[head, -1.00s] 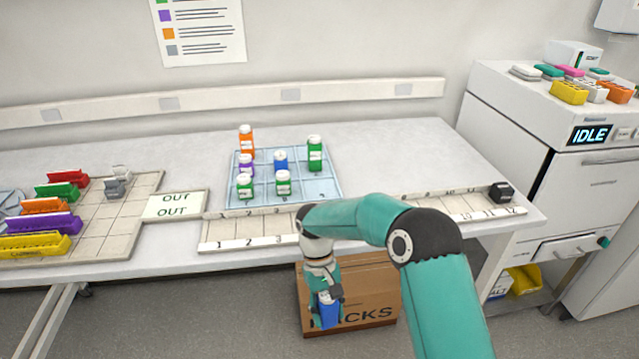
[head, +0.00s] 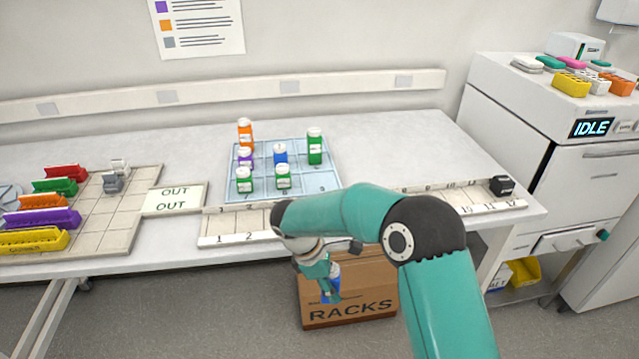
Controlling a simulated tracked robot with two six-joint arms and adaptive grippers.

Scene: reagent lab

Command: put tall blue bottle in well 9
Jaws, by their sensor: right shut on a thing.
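My right gripper (head: 325,284) is low in front of the bench, over the cardboard box, and shut on a blue bottle (head: 334,284). The gripper and forearm hide part of the bottle, so its full height does not show. The light-blue gridded tray (head: 318,178) lies on the bench, with numbers along its front row. Its front right cell, marked 9, looks empty. Green bottles stand in the two cells left of it, and a tall green bottle (head: 315,147) stands at the back right. Another blue bottle (head: 280,155) stands in the middle. My left gripper is out of view.
A numbered strip (head: 228,229) runs along the bench front, partly hidden by my arm; a black item (head: 501,186) sits at its right end. Coloured racks (head: 50,219) stand left, near the OUT plate (head: 174,199). The RACKS box (head: 372,290) is on the floor.

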